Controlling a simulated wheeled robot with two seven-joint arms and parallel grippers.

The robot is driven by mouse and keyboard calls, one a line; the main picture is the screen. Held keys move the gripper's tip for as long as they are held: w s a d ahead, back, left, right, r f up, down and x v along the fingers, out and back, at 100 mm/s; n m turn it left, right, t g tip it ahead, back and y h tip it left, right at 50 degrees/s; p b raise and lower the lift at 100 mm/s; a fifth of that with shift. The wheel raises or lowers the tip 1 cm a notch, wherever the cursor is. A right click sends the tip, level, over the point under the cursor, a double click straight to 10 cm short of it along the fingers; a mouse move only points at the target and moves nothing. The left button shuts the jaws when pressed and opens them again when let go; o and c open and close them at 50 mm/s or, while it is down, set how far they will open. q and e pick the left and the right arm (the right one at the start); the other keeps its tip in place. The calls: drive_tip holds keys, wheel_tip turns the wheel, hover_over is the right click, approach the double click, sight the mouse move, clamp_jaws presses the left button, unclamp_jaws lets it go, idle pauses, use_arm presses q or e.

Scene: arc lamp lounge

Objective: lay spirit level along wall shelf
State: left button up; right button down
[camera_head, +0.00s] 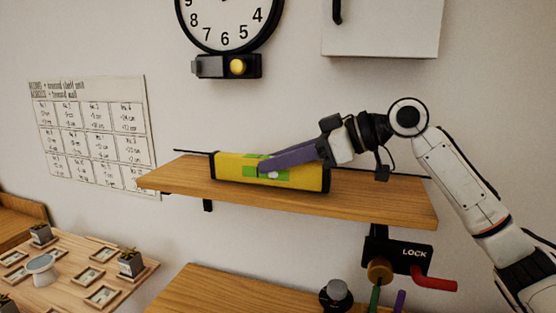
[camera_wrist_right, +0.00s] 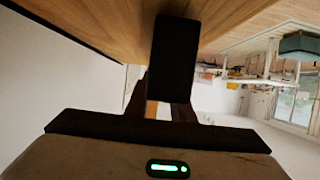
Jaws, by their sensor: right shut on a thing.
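The spirit level (camera_head: 235,166) is a yellow bar with black end caps and a green patch at its middle. It lies lengthwise, roughly parallel to the long edge of the wooden wall shelf (camera_head: 380,200), at the shelf's middle-left. Its underside looks to be on the shelf or very close above it; I cannot tell which. My right gripper (camera_head: 264,168), with purple fingers, is shut on the level's middle, reaching in from the right. In the right wrist view, wood (camera_wrist_right: 90,25) fills the top, and a dark block hides much of the grip. My left gripper is not in view.
A thin dark rail runs along the shelf's back. A clock (camera_head: 225,20) and a white box (camera_head: 380,28) hang above. A LOCK fixture (camera_head: 400,255) with a red handle sits below right. Free shelf surface shows on both sides of the level.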

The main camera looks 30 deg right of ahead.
drive_tip(key=shift+f, duration=0.25)
drive_tip(key=c, duration=1.4)
unclamp_jaws()
drive_tip(key=shift+c, duration=0.2)
drive_tip(key=shift+f, duration=0.1)
drive_tip(key=b+v, duration=0.2)
drive_tip(key=v, duration=0.7)
drive_tip(key=shift+s+d+b, duration=0.1)
drive_tip(key=shift+b, duration=0.25)
drive_tip(key=shift+s+d+r, duration=0.25)
drive_tip(key=shift+s+r, duration=0.1)
